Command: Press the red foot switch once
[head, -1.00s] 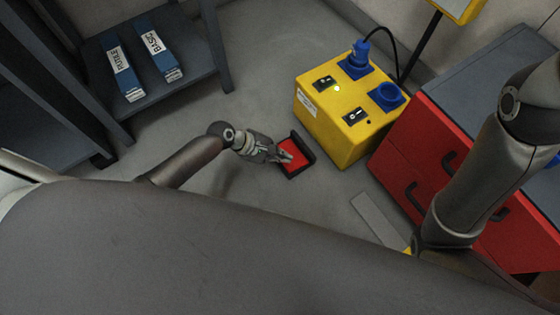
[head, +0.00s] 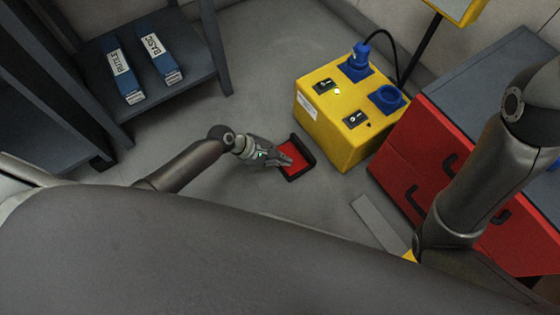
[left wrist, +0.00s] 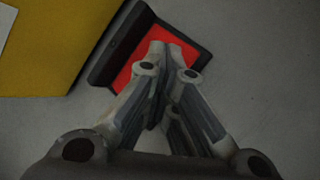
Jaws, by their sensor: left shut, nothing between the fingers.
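The red foot switch (head: 298,161) lies on the grey floor in front of the yellow box. It has a red pad in a black frame with a raised black edge towards the box. My left gripper (head: 286,161) is shut and empty, with its fingertips over the near left part of the pad. In the left wrist view the shut fingertips (left wrist: 166,48) overlap the red pad (left wrist: 201,50) and hide its middle. I cannot tell whether they touch it. My right arm shows at the right, but its gripper is out of view.
The yellow box (head: 335,140) with blue sockets, black switches and a small bright lamp (head: 337,91) stands behind the foot switch. A red drawer cabinet (head: 400,179) is at the right. A dark shelf (head: 190,84) holds two blue packs.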

